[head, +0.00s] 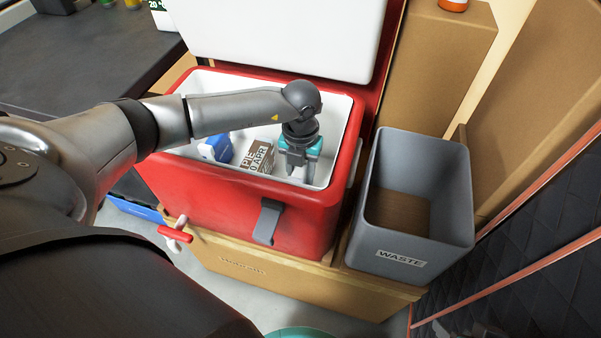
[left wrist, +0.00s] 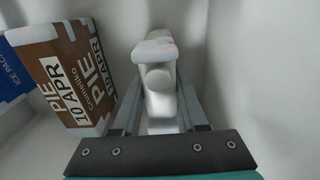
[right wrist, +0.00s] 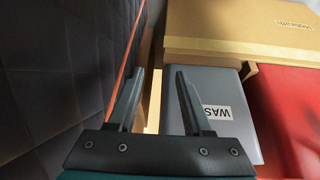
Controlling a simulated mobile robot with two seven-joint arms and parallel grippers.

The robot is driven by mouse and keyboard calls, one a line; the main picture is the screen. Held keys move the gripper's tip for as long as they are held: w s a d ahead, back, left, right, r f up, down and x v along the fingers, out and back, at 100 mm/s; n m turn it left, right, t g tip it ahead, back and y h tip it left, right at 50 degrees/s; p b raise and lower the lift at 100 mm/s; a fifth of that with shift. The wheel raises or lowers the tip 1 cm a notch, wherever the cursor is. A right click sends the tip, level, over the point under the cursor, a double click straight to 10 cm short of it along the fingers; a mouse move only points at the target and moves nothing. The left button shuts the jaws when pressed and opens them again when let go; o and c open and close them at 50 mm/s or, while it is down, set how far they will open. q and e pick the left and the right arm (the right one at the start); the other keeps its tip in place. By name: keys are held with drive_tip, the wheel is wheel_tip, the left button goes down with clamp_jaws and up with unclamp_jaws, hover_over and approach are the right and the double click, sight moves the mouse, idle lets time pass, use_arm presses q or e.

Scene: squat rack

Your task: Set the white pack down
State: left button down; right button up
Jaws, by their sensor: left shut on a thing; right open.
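My left gripper (head: 302,176) reaches down into the red cooler (head: 225,215). In the left wrist view it is shut on the white pack (left wrist: 162,85), which stands between its fingers inside the white-lined cooler. I cannot tell whether the pack touches the cooler floor. A brown and white pie box (head: 258,157) stands just left of the gripper; it also shows in the left wrist view (left wrist: 72,75). My right gripper (right wrist: 163,72) is open and empty, with the waste bin beyond it.
A blue ice pack (head: 215,147) lies left of the pie box in the cooler. The cooler's white-lined lid (head: 285,35) stands open behind. The grey waste bin (head: 412,255) is to the right; cardboard boxes (head: 435,65) stand behind it. A dark counter (head: 95,50) is at upper left.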

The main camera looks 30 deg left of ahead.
use_arm(q)
drive_tip(key=shift+f, duration=0.1)
drive_tip(key=shift+c, duration=2.2)
unclamp_jaws()
use_arm(e)
drive_tip(key=shift+w+a+f, duration=0.1)
drive_tip(key=shift+w+a, duration=0.05)
drive_tip(key=shift+a, duration=0.05)
use_arm(q)
drive_tip(key=shift+r, duration=0.2)
wheel_tip(320, 180, up, 11)
drive_tip(key=p, duration=0.5)
drive_tip(key=shift+f, duration=0.1)
drive_tip(key=shift+r+p, duration=0.4)
drive_tip(key=shift+r, duration=0.2)
use_arm(e)
wheel_tip(320, 180, down, 11)
drive_tip(key=s+g, duration=0.2)
drive_tip(key=shift+s+d, duration=0.2)
drive_tip(key=shift+d, duration=0.25)
drive_tip(key=shift+f, duration=0.1)
